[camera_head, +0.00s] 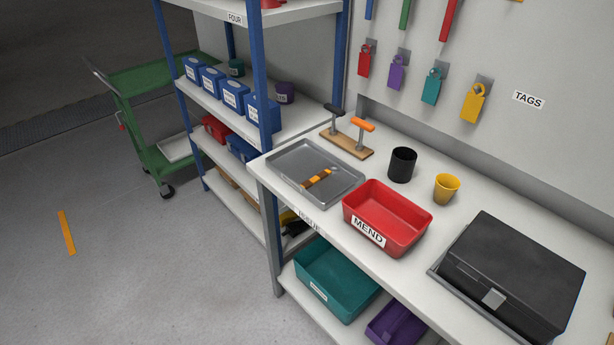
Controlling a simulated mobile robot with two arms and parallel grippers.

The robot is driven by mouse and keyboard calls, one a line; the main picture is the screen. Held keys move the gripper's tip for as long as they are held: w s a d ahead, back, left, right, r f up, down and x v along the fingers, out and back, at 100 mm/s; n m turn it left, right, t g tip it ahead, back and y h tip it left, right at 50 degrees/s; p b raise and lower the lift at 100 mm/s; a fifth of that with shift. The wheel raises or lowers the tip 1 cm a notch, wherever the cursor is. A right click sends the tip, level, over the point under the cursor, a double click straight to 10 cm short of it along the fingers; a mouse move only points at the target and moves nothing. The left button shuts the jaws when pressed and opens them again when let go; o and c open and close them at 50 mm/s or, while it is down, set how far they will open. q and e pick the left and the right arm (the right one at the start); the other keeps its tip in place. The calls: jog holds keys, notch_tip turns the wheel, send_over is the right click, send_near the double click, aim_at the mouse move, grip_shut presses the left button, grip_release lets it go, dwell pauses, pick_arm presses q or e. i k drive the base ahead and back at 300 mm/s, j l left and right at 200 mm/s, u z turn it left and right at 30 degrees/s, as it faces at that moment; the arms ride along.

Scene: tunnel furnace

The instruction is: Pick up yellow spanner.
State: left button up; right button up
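Above the bench, the lower ends of a blue (369,9), a green (405,13) and a red (450,20) long tool hang on the wall, cut off by the top edge. A small yellow-orange tip (516,1) shows to their right; I cannot tell whether it belongs to the yellow spanner. An orange-yellow tool with dark parts (317,179) lies in a grey metal tray (290,160) on the bench; its kind is unclear. Neither of my grippers is in view.
The white bench (350,243) also holds a red MEND bin (400,225), black cup (402,165), yellow cup (446,187), handled wooden rack (345,142) and black box (515,270). A blue shelf unit (262,80) and green cart (150,77) stand left, beside open floor.

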aim_at(307, 184)
jog(key=i+j, duration=0.3)
jog(key=i+j+z, duration=0.65)
jog(key=j+z, duration=0.3)
jog(key=j, duration=0.15)
jog(key=z, duration=0.5)
jog(key=i+j, duration=0.05)
